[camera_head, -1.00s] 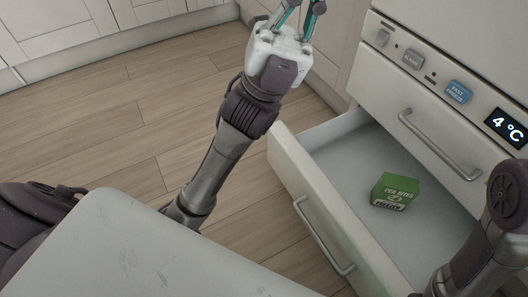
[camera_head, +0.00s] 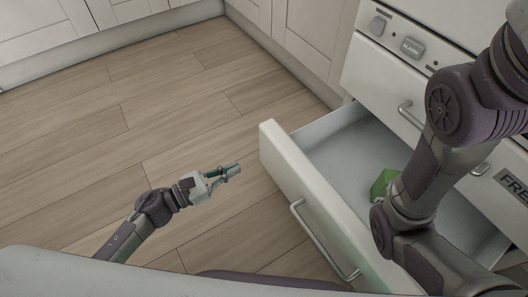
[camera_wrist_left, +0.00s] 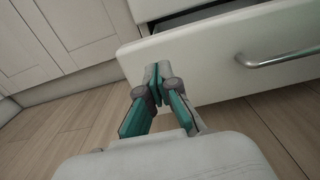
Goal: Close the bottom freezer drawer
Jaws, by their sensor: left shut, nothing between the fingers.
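The bottom freezer drawer (camera_head: 290,168) stands pulled out in the head view, its white front facing left with a grey bar handle (camera_head: 323,238). A green box (camera_head: 382,184) lies inside it, partly hidden by my right arm. My left gripper (camera_head: 237,168) is shut and empty, to the left of the drawer front and apart from it in the head view. In the left wrist view its fingertips (camera_wrist_left: 158,70) point at the drawer front (camera_wrist_left: 215,60), left of the handle (camera_wrist_left: 280,58); I cannot tell the exact gap. My right gripper is out of view.
A closed upper drawer (camera_head: 385,85) with its own handle sits above the open one. My right arm crosses over the drawer at the right. White cabinets (camera_head: 40,30) line the back, and the wooden floor (camera_head: 190,110) left of the drawer is clear.

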